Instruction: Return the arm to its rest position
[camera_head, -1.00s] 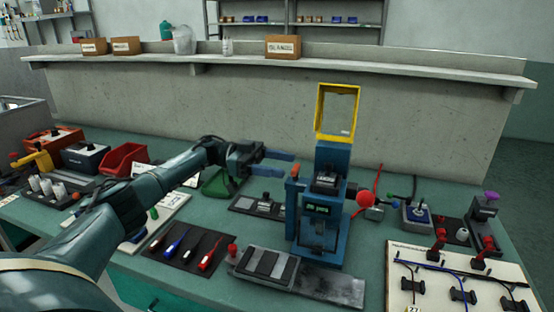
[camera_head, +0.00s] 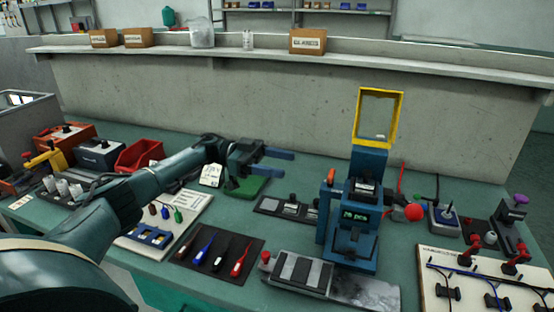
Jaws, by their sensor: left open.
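My left arm reaches in from the left over the bench. Its gripper (camera_head: 278,168) is open and empty, with its two blue fingers apart. It hangs above the bench in front of the low wall, left of the blue press machine (camera_head: 352,215). A green pad (camera_head: 248,186) lies below and behind it, partly hidden. My right gripper does not show.
A red bin (camera_head: 139,155) stands left. The press has a yellow frame (camera_head: 378,118) on top. A board with cables (camera_head: 480,282) lies at right.

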